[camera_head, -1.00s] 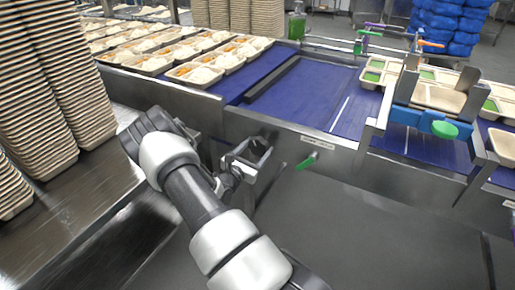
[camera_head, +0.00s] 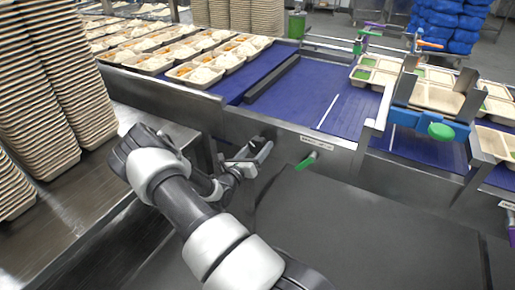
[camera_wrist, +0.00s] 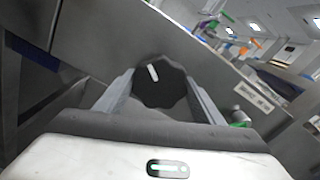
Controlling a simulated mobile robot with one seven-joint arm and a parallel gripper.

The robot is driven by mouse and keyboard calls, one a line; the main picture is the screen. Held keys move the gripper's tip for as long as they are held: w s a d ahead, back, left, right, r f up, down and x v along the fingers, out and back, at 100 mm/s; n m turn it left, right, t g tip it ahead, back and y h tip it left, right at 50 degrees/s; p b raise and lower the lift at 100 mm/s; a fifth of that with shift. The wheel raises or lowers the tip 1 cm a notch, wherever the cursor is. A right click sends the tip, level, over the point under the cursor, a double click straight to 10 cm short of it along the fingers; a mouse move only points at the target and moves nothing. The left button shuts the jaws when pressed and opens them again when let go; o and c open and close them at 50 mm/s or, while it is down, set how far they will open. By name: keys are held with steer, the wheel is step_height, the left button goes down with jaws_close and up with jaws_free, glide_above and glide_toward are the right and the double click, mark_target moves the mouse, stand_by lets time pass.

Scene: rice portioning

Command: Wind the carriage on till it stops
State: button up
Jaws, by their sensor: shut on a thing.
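A dark round knob with a white mark (camera_wrist: 158,97) sits on the front of the steel conveyor in the wrist view. My gripper (camera_wrist: 160,82) has one finger on each side of the knob and is shut on it. In the head view my gripper (camera_head: 252,157) is at the conveyor's front wall, left of a green handle (camera_head: 307,160), and hides the knob. A steel frame with a blue bar (camera_head: 405,117) and a green knob (camera_head: 441,131) spans the blue belt (camera_head: 300,105) at the right. I cannot tell which part is the carriage.
Compartment trays (camera_head: 372,76) stand on the belt around the frame. Filled trays (camera_head: 205,68) fill the far left. Tall tray stacks (camera_head: 60,85) stand on a steel table (camera_head: 110,185) at the left. The floor in front of the conveyor is clear.

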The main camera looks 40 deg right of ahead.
steer(key=n, duration=0.2)
steer(key=shift+n+p, duration=0.4)
steer(key=shift+n, duration=0.3)
steer(key=n, duration=0.3)
steer(key=o, duration=1.5)
steer(key=shift+a+p, duration=0.1)
steer(key=shift+p, duration=0.2)
steer(key=p+v, duration=0.1)
steer(key=v, duration=0.3)
steer(key=shift+s+a+r+p, duration=0.1)
steer(key=shift+a+p, duration=0.2)
steer(key=shift+p, duration=0.1)
steer(key=shift+s+a, duration=0.25)
steer(key=shift+a, duration=0.3)
